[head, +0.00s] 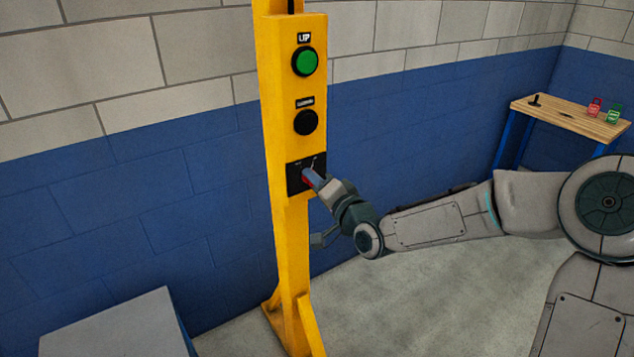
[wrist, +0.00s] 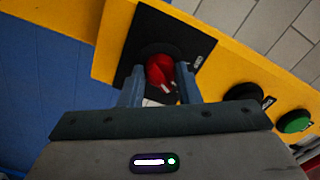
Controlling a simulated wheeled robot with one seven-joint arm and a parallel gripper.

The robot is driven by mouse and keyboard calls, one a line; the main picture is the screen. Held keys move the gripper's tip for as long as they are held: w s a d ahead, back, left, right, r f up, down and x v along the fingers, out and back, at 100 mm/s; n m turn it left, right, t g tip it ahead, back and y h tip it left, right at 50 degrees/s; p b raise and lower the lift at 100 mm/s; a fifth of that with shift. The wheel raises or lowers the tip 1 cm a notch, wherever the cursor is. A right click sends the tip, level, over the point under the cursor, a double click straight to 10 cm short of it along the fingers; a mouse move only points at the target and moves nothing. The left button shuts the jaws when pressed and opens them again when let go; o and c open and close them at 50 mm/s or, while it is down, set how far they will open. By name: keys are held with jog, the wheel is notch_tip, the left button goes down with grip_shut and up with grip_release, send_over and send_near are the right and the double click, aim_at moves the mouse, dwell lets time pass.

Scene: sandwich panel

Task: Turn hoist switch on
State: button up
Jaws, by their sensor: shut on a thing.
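The hoist switch is a red rotary knob on a black plate, low on a yellow post (head: 285,235). The black plate (head: 293,181) carries small white marks above the knob, too small to read. The knob's exact turn angle is hard to tell.
Above the switch are a black button (head: 306,122) and a green button (head: 305,62) labelled UP. A grey box (head: 115,325) stands at the lower left. A wooden table (head: 570,118) with small items stands at the right by the blue wall. Open floor lies right of the post.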

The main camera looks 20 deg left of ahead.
jog(key=o, duration=1)
jog(key=shift+a, duration=0.1)
jog(key=p+v, duration=0.1)
jog(key=v, duration=1.3)
jog(key=shift+w, duration=0.1)
